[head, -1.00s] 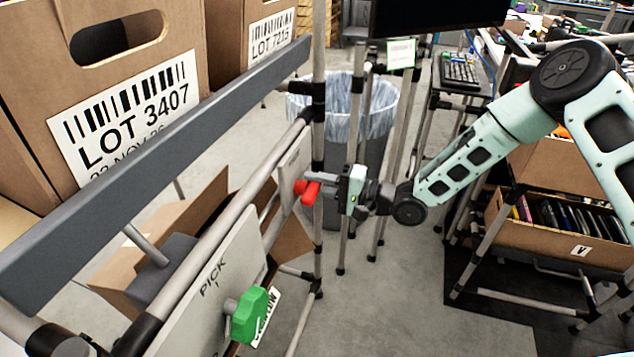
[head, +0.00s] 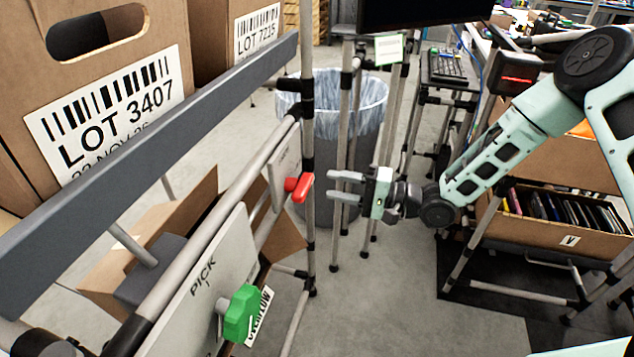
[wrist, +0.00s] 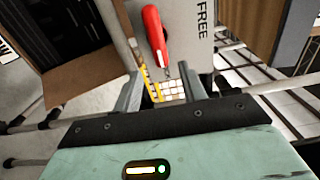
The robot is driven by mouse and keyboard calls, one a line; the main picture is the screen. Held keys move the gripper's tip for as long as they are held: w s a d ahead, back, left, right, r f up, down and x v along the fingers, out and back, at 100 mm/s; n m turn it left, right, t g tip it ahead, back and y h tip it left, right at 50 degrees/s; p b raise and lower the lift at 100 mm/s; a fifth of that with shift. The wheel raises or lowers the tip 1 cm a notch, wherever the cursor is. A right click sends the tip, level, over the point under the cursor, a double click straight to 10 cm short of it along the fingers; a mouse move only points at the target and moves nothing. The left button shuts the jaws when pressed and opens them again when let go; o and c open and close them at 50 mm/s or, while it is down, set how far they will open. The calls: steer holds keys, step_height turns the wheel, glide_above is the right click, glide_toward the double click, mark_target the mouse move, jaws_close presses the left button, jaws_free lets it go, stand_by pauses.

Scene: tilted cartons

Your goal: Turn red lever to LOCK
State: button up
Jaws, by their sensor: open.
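The red lever (head: 299,187) sits on a light grey plate (head: 283,168) fixed to the rack's tube rail. In the wrist view the red lever (wrist: 155,38) stands nearly upright in the picture, slightly slanted, and the word FREE shows on the plate to its right. No LOCK label is visible. My gripper (head: 346,187) is open and empty, to the right of the lever and apart from it. In the wrist view my gripper's fingers (wrist: 160,92) point toward the plate, with the lever beyond them.
A green knob (head: 241,313) sits on a plate marked PICK (head: 205,290), nearer on the same rack. Large cartons (head: 105,85) stand tilted on the rack above a grey rail. A lined bin (head: 345,110) and upright poles stand behind my gripper.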

steer(key=v, duration=1)
